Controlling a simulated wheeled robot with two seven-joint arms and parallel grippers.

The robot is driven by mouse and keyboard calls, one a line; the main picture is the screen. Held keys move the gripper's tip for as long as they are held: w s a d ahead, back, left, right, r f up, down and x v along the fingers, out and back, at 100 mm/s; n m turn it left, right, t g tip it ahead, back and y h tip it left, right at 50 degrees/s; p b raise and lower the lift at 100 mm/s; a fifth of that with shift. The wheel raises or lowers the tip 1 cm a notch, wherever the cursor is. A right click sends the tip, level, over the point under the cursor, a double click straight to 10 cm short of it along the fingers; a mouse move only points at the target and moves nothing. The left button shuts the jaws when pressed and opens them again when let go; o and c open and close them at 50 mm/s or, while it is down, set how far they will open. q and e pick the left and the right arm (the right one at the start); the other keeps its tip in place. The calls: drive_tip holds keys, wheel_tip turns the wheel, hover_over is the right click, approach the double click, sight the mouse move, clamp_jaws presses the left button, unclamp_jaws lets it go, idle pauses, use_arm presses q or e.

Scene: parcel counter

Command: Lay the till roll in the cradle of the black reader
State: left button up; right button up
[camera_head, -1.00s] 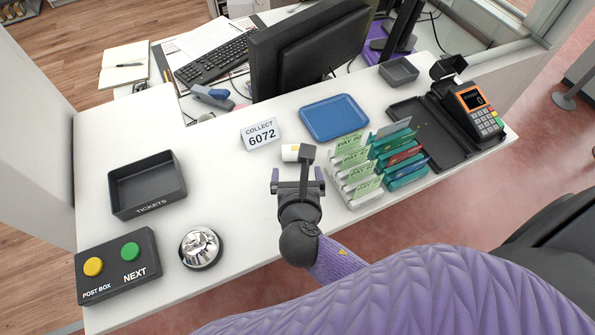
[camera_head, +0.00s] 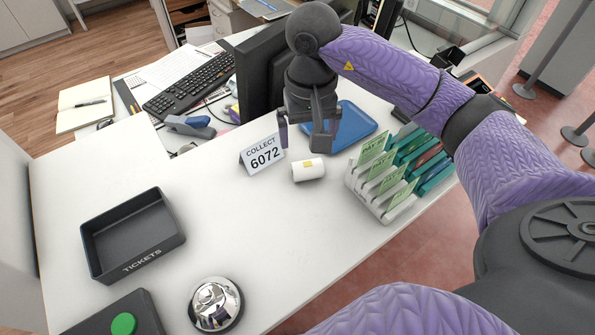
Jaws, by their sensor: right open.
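Whether a finger touches the roll, I cannot tell. The black reader (camera_head: 479,84) is mostly hidden behind my right arm; only small parts show at the upper right, and I cannot make out its cradle. My left gripper is not in view.
The collect 6072 sign (camera_head: 262,155) stands left of the gripper. A blue tray (camera_head: 352,126) lies behind it, and a card rack (camera_head: 373,208) stands to the right. A tickets tray (camera_head: 130,235) and a bell (camera_head: 215,305) are on the left, with bare counter between.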

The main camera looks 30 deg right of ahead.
sight(307, 162)
drive_tip(key=f, duration=0.6)
drive_tip(key=w+f+b, duration=0.1)
drive_tip(key=f, duration=0.2)
drive_tip(key=shift+d+f, duration=0.2)
drive_tip(key=shift+d, duration=0.1)
drive_tip(key=shift+s, duration=0.1)
drive_tip(key=shift+c, duration=0.3)
